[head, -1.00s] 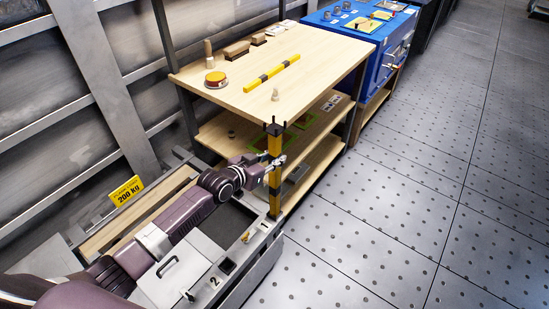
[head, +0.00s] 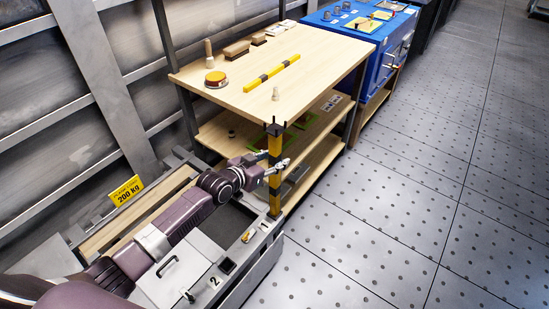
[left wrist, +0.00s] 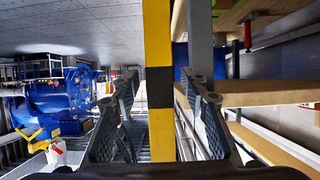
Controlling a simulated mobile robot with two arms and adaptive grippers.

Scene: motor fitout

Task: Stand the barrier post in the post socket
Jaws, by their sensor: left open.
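The yellow-and-black barrier post (head: 275,195) stands upright at the near corner of the wooden shelf unit, beside the grey cart. My left gripper (head: 275,163) is at its upper half, with its fingers spread. In the left wrist view, the post (left wrist: 158,88) runs upright between the two open fingers (left wrist: 158,105), with a visible gap on each side. The post's foot is low at the cart's edge; I cannot tell whether it sits in a socket. The post socket is not clearly visible. My right gripper is not in view.
A second striped bar (head: 271,73) lies on the wooden tabletop (head: 310,60), near an orange-topped round item (head: 215,79) and wooden pieces. A blue cabinet (head: 372,50) stands behind. The grey cart (head: 190,255) carries a "2" mark. The floor at right is clear.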

